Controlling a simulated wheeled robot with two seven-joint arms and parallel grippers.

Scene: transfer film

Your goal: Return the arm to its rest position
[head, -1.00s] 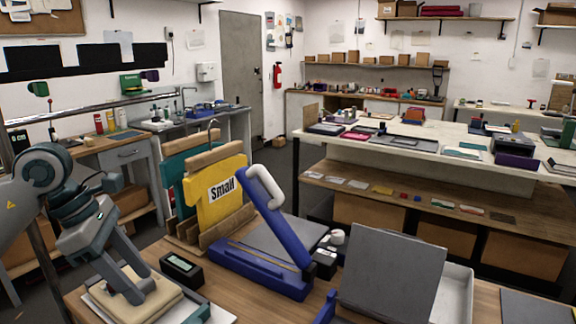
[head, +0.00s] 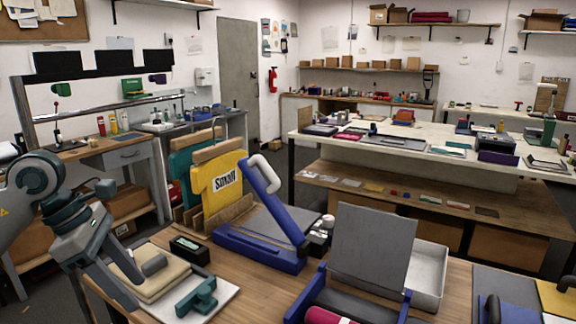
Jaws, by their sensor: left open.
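My left arm comes in from the left edge, and its left gripper (head: 143,283) points down at the front left of the wooden bench. Its two fingers are spread and nothing is held between them. It is at a stack of beige folded cloth (head: 170,275); I cannot tell whether the fingers touch it. The cloth lies on a white board (head: 222,296) and is partly hidden by the fingers. My right arm and right gripper are not in view.
A teal tool (head: 197,297) lies right of the cloth. A small black box (head: 190,250) stands behind it. A blue lever-arm device (head: 262,250), yellow "Small" shirt form (head: 218,190) and grey upright panel (head: 372,246) stand farther right and back. Little bench is bare.

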